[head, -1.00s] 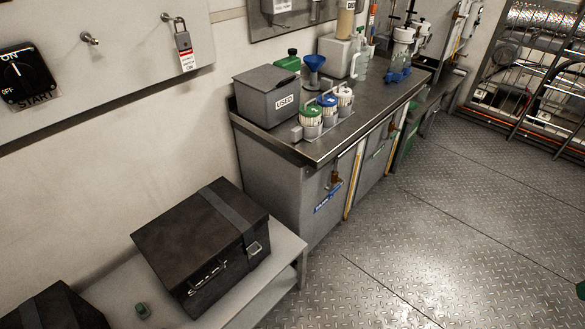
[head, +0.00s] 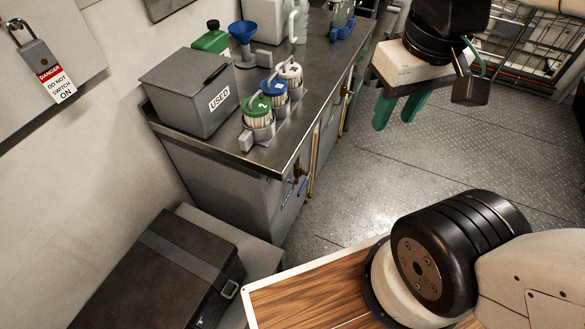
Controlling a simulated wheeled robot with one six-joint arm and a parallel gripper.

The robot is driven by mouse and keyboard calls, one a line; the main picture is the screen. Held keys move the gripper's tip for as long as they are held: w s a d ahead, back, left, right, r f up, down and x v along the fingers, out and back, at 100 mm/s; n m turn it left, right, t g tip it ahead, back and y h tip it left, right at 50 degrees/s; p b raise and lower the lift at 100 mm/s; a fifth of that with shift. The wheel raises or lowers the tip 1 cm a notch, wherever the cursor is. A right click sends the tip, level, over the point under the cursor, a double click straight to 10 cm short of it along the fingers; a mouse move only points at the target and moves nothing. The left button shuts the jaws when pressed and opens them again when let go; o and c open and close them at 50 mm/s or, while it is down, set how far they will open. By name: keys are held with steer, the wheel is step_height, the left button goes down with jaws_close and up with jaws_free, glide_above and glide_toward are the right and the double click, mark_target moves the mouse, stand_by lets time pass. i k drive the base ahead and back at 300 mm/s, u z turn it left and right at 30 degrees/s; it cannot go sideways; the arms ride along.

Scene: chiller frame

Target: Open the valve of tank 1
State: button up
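A small brown valve (head: 300,173) sits on the front of the grey cabinet (head: 230,185), just below the worktop's near corner, above a blue label (head: 303,187). A second, similar valve (head: 345,91) is farther along the same front. I cannot read a tank number at either one. My gripper (head: 395,118) has teal fingers pointing down with a gap between them, open and empty. It is right of the cabinet front, above the floor in the picture, and apart from both valves. A dark camera-like block hangs beside it.
On the worktop stand a grey USED box (head: 190,90), a blue funnel (head: 243,33) and a rack of capped canisters (head: 258,122). A black case (head: 165,270) rests on a low bench (head: 240,245). The checkered metal floor (head: 480,150) right of the cabinet looks clear.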

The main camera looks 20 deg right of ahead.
mark_target(304, 184)
steer(key=i, duration=0.1)
steer(key=z, duration=0.05)
steer(key=k, duration=1.6)
steer(key=u, duration=0.8)
steer(key=i, duration=1.15)
steer(key=z, duration=0.55)
